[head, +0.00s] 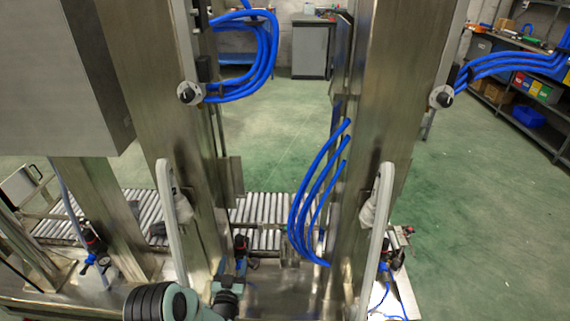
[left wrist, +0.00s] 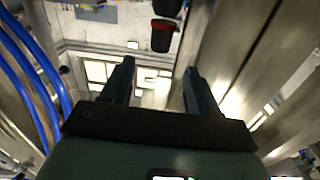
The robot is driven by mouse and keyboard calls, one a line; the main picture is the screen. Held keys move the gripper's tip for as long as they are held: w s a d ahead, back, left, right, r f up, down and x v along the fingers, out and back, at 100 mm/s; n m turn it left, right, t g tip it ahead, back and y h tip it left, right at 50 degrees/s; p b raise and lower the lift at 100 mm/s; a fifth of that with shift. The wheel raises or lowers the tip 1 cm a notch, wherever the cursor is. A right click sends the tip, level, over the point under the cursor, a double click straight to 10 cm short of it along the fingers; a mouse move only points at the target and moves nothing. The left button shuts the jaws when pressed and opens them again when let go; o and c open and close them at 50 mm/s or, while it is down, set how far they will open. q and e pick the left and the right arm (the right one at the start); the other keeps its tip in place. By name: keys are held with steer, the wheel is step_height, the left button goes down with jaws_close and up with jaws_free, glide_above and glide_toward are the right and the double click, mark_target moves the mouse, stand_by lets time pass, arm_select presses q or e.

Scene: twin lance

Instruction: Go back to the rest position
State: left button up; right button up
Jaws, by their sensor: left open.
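My left arm comes in at the bottom of the head view, and my left gripper (head: 228,294) is low in front of the left steel column. In the left wrist view the left gripper (left wrist: 159,72) is open, with its two dark fingers apart and nothing between them. Two light grey upright bars (head: 172,225) (head: 379,235) with whitish fittings stand in front of the two columns. My right gripper is not in view.
Tall steel columns (head: 160,100) (head: 385,90) stand close ahead, with blue hoses (head: 312,190) between them. A roller conveyor (head: 262,210) runs behind. Red and black valves (head: 93,245) sit low at the left. Open green floor (head: 290,140) lies beyond, with shelves (head: 530,90) at the right.

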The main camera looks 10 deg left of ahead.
arm_select(q)
steer(key=shift+r, duration=0.1)
steer(key=s+d+f+n+g+h+p, duration=0.1)
steer(key=s+d+f+g+h, duration=0.1)
steer(key=s+d+f+g, duration=0.45)
steer(key=s+d+f+g+h+p, duration=0.1)
steer(key=s+d+f+g+h, duration=0.15)
steer(key=s+f, duration=0.75)
steer(key=s+d+f+n+g+h, duration=0.1)
steer(key=s+d+g, duration=0.25)
steer(key=s, duration=0.55)
steer(key=s+d+g+h, duration=0.1)
steer(key=s+d+g, duration=0.25)
steer(key=s, duration=0.55)
steer(key=s+d+r+g+p, duration=0.1)
steer(key=s+r+p, duration=0.1)
steer(key=r+p, duration=0.5)
steer(key=s+r+g+p, duration=0.1)
steer(key=s+r+p, duration=0.1)
steer(key=r+p, duration=0.6)
steer(key=shift+d+r+g+p, duration=0.15)
steer(key=shift+d+g+p, duration=0.15)
steer(key=shift+d+p, duration=0.1)
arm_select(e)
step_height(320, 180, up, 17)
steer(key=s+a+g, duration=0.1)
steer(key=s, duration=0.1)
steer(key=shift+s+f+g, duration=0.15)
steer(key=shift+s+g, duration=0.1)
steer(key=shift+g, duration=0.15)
